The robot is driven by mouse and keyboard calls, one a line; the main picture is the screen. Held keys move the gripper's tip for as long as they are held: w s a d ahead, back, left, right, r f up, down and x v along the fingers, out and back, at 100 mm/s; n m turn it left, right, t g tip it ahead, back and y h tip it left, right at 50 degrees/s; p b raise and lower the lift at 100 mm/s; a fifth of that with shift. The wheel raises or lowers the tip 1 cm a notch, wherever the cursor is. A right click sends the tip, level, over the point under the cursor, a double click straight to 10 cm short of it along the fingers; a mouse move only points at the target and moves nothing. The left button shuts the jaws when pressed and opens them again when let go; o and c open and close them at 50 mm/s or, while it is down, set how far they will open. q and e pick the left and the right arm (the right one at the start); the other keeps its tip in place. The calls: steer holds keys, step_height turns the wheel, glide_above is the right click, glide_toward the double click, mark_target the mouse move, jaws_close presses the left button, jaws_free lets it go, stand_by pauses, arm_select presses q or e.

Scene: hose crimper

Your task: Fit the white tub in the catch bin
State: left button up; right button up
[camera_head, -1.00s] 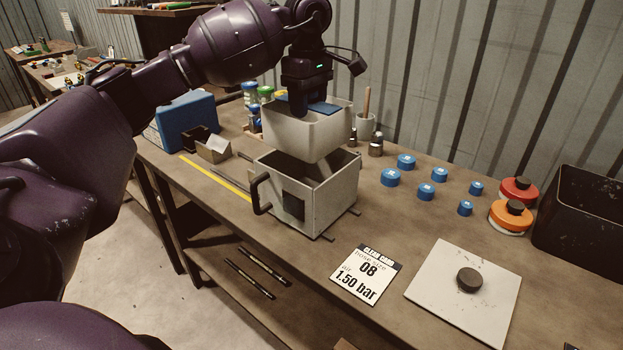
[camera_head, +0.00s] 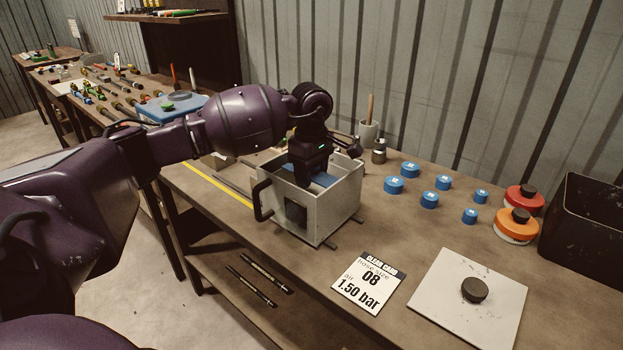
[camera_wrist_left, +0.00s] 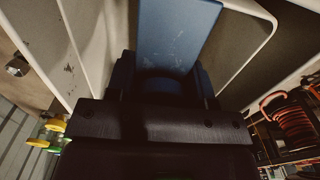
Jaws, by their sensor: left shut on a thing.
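The catch bin (camera_head: 318,214) is a pale metal box with a dark handle on its left and a dark square on its front, standing on the bench. The white tub (camera_wrist_left: 243,55) is down inside the bin, its rim about level with the bin's rim in the head view; whether it rests on the bottom is hidden. A blue strip (camera_head: 325,179) spans the tub, and it also shows in the left wrist view (camera_wrist_left: 168,38). My left gripper (camera_head: 308,177) points down into the bin, shut on this strip. My right gripper is not in view.
A clear card (camera_head: 369,284) and a white plate (camera_head: 452,316) with a dark knob lie in front to the right. Several blue caps (camera_head: 394,185), red and orange discs (camera_head: 516,226) and a black container (camera_head: 590,222) stand farther right. A cup (camera_head: 369,131) is behind the bin.

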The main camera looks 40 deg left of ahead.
arm_select(q)
steer(key=shift+f, duration=0.75)
steer(key=shift+f, duration=0.2)
steer(key=o, duration=1.1)
steer(key=shift+o, duration=0.2)
steer(key=shift+r, duration=0.15)
step_height(320, 180, up, 12)
steer(key=shift+r, duration=0.1)
